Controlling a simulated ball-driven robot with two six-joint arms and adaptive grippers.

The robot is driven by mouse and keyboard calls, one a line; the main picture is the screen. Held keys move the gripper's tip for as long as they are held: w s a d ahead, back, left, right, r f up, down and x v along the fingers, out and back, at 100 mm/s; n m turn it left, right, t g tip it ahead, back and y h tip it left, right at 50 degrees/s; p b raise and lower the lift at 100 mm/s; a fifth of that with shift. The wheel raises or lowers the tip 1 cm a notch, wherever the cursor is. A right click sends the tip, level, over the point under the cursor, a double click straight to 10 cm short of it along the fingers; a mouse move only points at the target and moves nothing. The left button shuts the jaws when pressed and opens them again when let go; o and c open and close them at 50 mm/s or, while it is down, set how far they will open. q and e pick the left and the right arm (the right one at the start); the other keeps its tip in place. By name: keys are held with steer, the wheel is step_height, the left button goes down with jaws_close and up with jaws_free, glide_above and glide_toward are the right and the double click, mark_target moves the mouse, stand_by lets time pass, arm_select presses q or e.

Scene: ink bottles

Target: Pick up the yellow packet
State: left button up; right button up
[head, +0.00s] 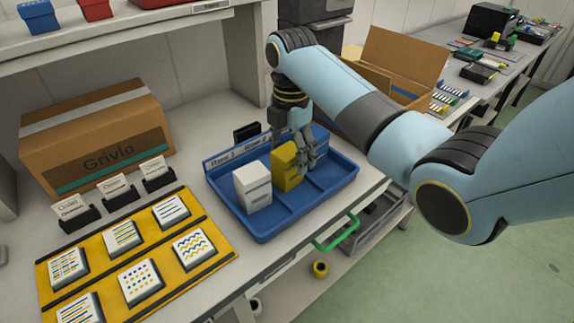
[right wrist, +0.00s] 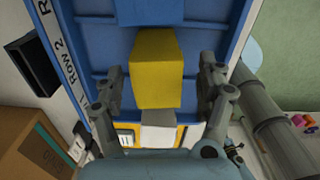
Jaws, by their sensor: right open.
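The yellow packet (head: 286,167) stands upright in the blue tray (head: 262,237), between a white packet (head: 253,187) and a blue packet (head: 320,140). My right gripper (head: 302,155) is over the tray at the yellow packet and hides part of its right side. In the right wrist view, the yellow packet (right wrist: 156,68) lies between the two open fingers of my right gripper (right wrist: 158,92), with a gap visible on each side. The white packet (right wrist: 158,130) shows just below it there. My left gripper is not in view.
A yellow mat (head: 215,242) with several patterned tiles lies left of the tray. A large cardboard box (head: 95,135) and small card holders stand behind the mat. An open cardboard box (head: 405,62) is beyond the tray. A green handle (head: 337,235) is at the bench's front edge.

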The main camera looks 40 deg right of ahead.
steer(key=f, duration=0.5)
steer(key=shift+w+a, duration=0.15)
steer(key=shift+a, duration=0.1)
steer(key=shift+r, duration=0.1)
steer(key=c, duration=0.5)
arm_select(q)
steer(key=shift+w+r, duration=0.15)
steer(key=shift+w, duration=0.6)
arm_select(e)
steer(key=c, duration=0.8)
